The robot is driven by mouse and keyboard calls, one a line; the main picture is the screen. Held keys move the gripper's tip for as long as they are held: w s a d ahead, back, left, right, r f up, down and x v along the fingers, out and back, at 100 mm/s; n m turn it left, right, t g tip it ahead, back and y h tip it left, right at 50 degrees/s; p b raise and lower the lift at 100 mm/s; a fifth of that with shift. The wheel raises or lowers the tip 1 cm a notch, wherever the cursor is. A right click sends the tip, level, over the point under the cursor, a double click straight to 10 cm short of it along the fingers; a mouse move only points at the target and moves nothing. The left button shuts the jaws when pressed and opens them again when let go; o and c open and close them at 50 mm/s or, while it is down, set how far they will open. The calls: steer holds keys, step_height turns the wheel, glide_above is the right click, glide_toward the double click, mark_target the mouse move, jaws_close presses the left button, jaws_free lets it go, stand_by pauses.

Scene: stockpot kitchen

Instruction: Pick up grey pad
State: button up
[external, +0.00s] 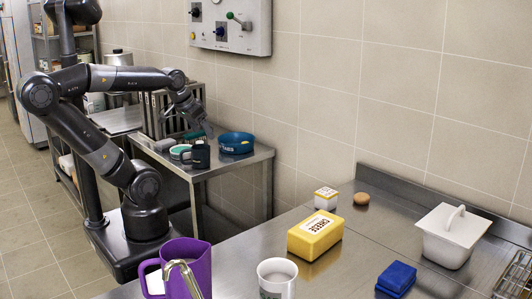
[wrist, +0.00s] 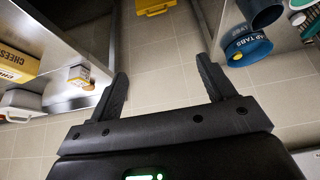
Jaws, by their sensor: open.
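I cannot pick out the grey pad with certainty in either view. A small greyish flat shape (external: 165,145) lies near the left edge of the small steel table, too small to identify. My gripper (external: 204,130) hangs above that table, close to its items, in the external view. In the wrist view my gripper (wrist: 163,72) has its fingers wide apart with nothing between them, only floor tiles behind.
The small table (external: 258,156) carries a blue tub (external: 236,147), a dark mug (external: 201,157) and a round teal-and-white item (external: 180,151). The front counter (external: 345,270) holds a yellow cheese box (external: 315,238), a purple jug (external: 188,262) and a white lidded container (external: 452,240).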

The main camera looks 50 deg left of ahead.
steer(key=w+a+r+g, duration=0.2)
steer(key=w+a+r, duration=0.1)
steer(key=w+a, duration=0.6)
steer(key=g, duration=0.4)
glide_above(166, 141)
step_height(166, 141, down, 15)
steer(key=shift+n, duration=0.4)
step_height(166, 141, down, 4)
steer(key=shift+w+a+f, duration=0.1)
steer(key=shift+f, duration=3.05)
